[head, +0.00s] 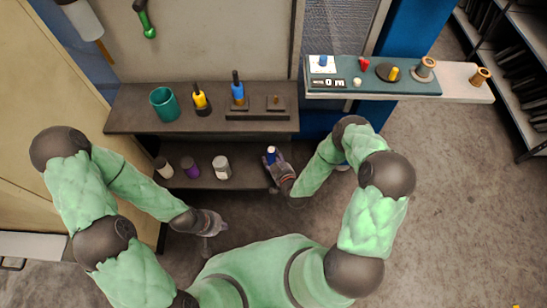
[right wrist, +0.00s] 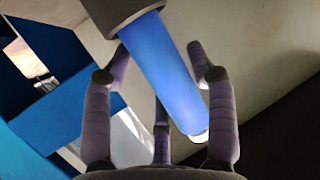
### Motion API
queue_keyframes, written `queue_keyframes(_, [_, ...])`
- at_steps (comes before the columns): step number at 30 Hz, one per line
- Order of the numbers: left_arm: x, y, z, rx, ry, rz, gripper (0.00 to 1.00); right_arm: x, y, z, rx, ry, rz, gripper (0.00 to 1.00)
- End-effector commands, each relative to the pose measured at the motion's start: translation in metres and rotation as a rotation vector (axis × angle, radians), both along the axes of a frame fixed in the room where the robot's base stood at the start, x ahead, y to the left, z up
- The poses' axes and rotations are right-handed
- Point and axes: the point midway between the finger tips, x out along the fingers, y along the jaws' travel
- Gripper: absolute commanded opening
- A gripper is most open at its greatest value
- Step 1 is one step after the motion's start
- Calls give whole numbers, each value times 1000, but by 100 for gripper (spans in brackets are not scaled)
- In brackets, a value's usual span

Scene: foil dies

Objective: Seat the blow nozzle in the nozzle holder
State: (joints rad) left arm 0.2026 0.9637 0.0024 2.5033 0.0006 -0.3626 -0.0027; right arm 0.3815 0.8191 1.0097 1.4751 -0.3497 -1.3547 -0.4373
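A blue cylinder with a grey collar and white end, apparently the blow nozzle (right wrist: 163,70), lies between the fingers of my right gripper (right wrist: 160,75). The fingers surround it and seem shut on it; the exact contact is unclear. In the head view this gripper (head: 272,160) is at the right end of the lower shelf, the blue piece (head: 271,153) showing at its fingertips. A dark stand (head: 250,115) on the upper shelf carries a blue, dark-topped piece and a small block with a peg (head: 275,102); I cannot tell which is the nozzle holder. My left gripper (head: 218,222) looks open and empty, before the lower shelf.
The lower shelf holds a purple jar (head: 190,166) and a white jar (head: 221,167). A teal board (head: 425,87) with small parts is at upper right.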

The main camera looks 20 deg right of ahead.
Motion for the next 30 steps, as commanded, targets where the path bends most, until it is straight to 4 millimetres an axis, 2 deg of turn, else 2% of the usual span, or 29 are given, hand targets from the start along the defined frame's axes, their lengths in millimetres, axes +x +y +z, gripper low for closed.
queue_keyframes(12, [0,0,0,0,0,0,0,0,0,4,0,-1,0,68])
queue_keyframes(14, [0,0,3,0,0,0,0,-6,-1,6,0,2,-1,68])
queue_keyframes(30, [0,0,34,0,0,0,0,-96,-12,39,1,3,-3,68])
